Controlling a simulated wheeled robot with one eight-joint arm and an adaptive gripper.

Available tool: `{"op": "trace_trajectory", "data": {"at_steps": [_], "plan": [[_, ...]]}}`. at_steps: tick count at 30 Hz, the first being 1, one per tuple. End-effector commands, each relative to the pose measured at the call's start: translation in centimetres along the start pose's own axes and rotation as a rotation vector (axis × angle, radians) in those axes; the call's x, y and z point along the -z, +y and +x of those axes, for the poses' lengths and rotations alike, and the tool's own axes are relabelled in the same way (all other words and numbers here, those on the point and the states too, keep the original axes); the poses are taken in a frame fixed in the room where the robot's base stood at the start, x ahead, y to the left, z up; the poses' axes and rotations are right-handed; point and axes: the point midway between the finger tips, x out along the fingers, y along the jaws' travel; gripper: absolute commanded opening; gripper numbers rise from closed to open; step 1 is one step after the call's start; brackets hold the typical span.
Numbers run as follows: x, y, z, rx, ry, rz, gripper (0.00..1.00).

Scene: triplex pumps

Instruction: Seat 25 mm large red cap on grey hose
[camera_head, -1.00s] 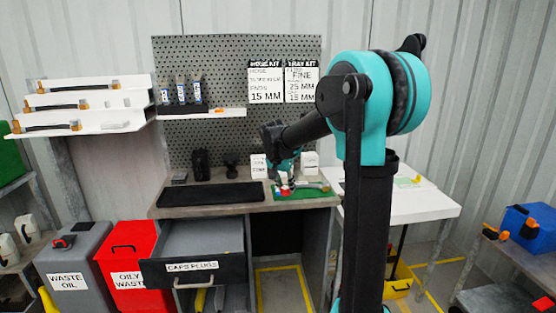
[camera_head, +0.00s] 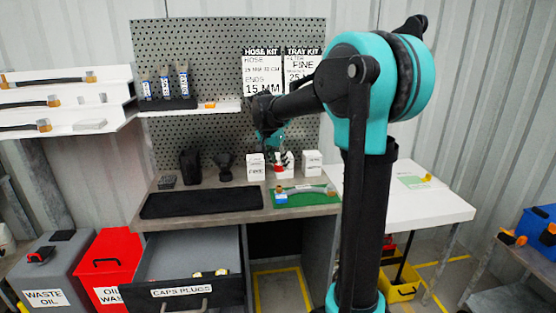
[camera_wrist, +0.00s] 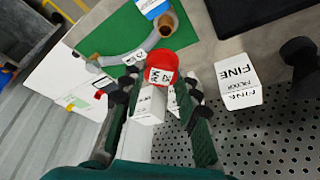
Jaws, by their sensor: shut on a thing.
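The large red cap (camera_wrist: 162,66) is held between the fingertips of my gripper (camera_wrist: 162,88) in the wrist view; a white label with dark marks shows on it. In the head view the red cap (camera_head: 278,169) is small, at my gripper (camera_head: 277,160) in front of the white boxes. The grey hose (camera_head: 312,188) lies curved on a green mat (camera_head: 328,198). In the wrist view the hose (camera_wrist: 128,58) shows brown ends, one just beyond the cap. The cap appears apart from the hose.
A white box (camera_head: 256,168) and another (camera_head: 312,163) stand behind the mat. A box marked FINE (camera_wrist: 238,82) is beside my gripper. A blue item (camera_head: 281,199) sits by the hose's left end. A black mat (camera_head: 200,202) lies left; the drawer (camera_head: 190,270) below is open.

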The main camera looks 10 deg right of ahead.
Motion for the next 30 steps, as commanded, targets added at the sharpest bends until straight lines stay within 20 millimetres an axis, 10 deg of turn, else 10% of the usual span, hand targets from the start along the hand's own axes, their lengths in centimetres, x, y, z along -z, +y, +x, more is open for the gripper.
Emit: {"op": "trace_trajectory", "data": {"at_steps": [30], "plan": [[-2.0,0.0,4.7,-0.002,0.002,0.0,0.2]]}}
